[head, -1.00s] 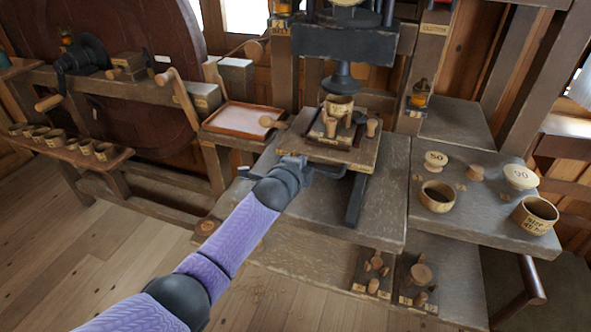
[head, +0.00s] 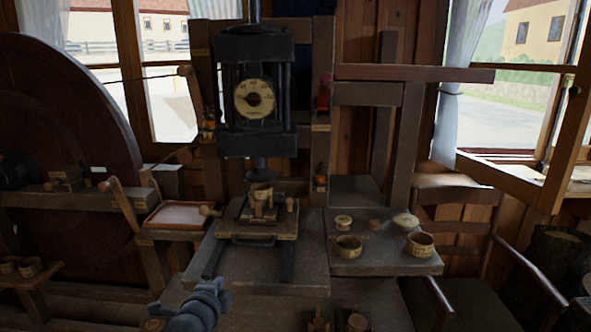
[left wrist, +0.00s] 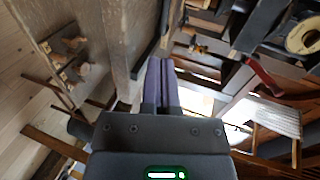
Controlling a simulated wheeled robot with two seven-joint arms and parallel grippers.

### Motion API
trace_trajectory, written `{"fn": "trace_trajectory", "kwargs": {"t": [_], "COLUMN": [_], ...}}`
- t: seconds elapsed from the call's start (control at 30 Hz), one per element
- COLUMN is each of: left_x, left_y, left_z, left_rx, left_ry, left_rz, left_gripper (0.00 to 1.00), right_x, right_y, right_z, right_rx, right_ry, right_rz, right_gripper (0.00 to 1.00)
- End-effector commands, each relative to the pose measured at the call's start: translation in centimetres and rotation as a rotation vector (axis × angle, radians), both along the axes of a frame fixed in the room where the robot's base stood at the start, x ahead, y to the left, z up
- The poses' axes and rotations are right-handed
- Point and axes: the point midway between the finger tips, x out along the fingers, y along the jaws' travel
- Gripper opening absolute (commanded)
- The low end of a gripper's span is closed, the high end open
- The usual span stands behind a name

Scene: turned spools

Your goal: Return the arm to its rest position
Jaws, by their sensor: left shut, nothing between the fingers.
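My left gripper (head: 216,287) shows at the bottom of the head view, left of the middle, in front of the workbench and below the press. Its grey wrist is in sight, and most of the arm lies outside the picture. In the left wrist view its two fingers (left wrist: 161,84) lie side by side, shut with nothing between them. The fingers appear apart from the things around them. My right gripper is in neither view.
A dark press with a round dial (head: 254,98) stands over a board (head: 262,227) with small wooden pieces. A bowl (head: 348,246) and a cup (head: 420,244) stand on the right bench. A pinkish tray (head: 180,215) lies to the left.

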Motion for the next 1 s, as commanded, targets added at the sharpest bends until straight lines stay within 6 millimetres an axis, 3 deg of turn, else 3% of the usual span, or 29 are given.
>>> {"fn": "trace_trajectory", "kwargs": {"t": [0.37,0.57,0.67,0.77,0.87,0.97,1.0], "left_x": [-2.8,-6.2,-9.0,-12.9,-18.3,-26.6,-30.5], "left_y": [0.3,0.7,0.9,1.1,1.4,1.6,1.6], "left_z": [-6.1,-11.8,-15.5,-19.8,-24.7,-30.1,-32.0], "left_rx": [-0.118,-0.227,-0.302,-0.387,-0.486,-0.603,-0.649], "left_ry": [0.123,0.242,0.324,0.422,0.541,0.693,0.754], "left_rz": [0.053,0.120,0.174,0.249,0.356,0.520,0.599], "left_gripper": [0.00,0.00,0.00,0.00,0.00,0.00,0.00], "right_x": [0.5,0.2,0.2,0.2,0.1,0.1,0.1], "right_y": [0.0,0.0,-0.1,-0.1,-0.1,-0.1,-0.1], "right_z": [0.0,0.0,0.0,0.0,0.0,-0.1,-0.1], "right_rx": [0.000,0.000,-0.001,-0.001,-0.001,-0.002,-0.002], "right_ry": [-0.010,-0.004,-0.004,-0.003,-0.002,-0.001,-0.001], "right_rz": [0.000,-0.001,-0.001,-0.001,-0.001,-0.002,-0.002], "right_gripper": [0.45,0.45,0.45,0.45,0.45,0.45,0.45]}}
